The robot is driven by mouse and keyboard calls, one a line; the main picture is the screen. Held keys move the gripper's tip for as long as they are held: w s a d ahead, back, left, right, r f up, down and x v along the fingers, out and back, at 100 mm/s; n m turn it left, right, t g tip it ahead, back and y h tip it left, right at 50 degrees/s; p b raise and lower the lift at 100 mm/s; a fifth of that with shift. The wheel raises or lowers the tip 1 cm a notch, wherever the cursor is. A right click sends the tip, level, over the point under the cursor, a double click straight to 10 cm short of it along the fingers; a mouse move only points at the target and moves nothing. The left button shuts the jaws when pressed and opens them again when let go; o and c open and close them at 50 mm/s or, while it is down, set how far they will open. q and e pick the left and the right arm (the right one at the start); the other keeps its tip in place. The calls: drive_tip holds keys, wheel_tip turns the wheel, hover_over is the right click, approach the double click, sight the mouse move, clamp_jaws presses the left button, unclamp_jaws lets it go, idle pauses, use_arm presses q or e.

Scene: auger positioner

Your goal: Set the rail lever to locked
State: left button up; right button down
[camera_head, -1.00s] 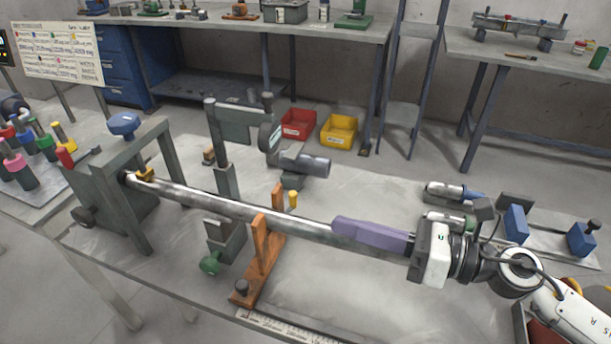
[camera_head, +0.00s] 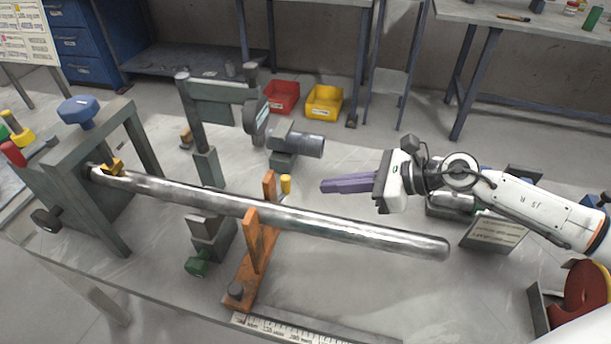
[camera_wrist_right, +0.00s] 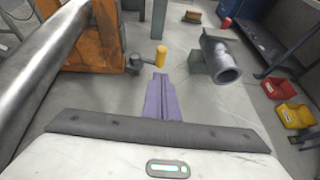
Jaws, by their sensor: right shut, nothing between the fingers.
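A yellow-topped peg (camera_head: 285,183) stands upright beside the orange bracket (camera_head: 262,240); it may be the rail lever, but no marking shows this. The peg also shows in the right wrist view (camera_wrist_right: 160,56), straight ahead of the fingers. My right gripper (camera_head: 323,187) has its purple fingers together and empty. They point left toward the peg, with a gap between. In the right wrist view the fingertips (camera_wrist_right: 159,78) appear just short of it. A green knob (camera_head: 198,264) sits low on the grey stand. My left gripper is not in view.
A long steel tube (camera_head: 350,228) runs from the grey frame (camera_head: 82,165) across the bracket, on the near side of my right gripper. A grey cylinder (camera_head: 305,144) lies behind the peg. A ruler strip (camera_head: 300,332) lies at the table's front.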

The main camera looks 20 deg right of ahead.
drive_tip(key=w+a, duration=0.2)
drive_tip(key=w+a+f+p, duration=0.1)
drive_tip(key=w+a, duration=0.1)
drive_tip(key=a, duration=0.1)
drive_tip(key=shift+w, duration=0.1)
drive_tip(key=shift+w+a+b, duration=0.2)
drive_tip(key=shift+w, duration=0.35)
drive_tip(key=shift+w+a+b, duration=0.15)
drive_tip(key=shift+w+b, duration=0.05)
drive_tip(key=shift+w, duration=0.3)
